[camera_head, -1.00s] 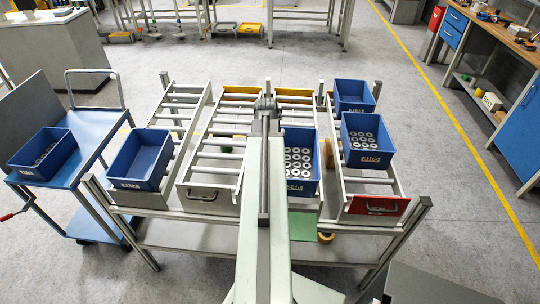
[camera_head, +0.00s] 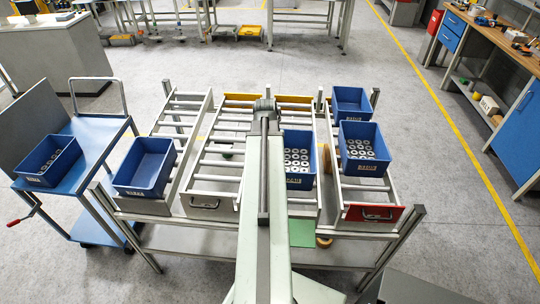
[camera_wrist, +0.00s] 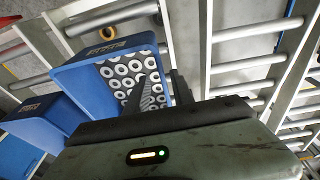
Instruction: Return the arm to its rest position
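My arm extends forward over the roller rack, and its end (camera_head: 265,105) shows above the middle lanes in the head view. In the wrist view my gripper (camera_wrist: 160,88) has its two dark fingers apart with nothing held between them. Beyond the fingers is a blue box of metal rings (camera_wrist: 88,72). This box appears to be the one right of my arm in the head view (camera_head: 300,181). I cannot tell the height of the fingers above the box.
The roller rack (camera_head: 210,203) stands in front of me. It also carries an empty blue box (camera_head: 142,190) at left and two blue boxes (camera_head: 364,168) (camera_head: 351,92) at right. A blue cart (camera_head: 85,190) stands left. A workbench (camera_head: 520,60) stands right, with clear floor between.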

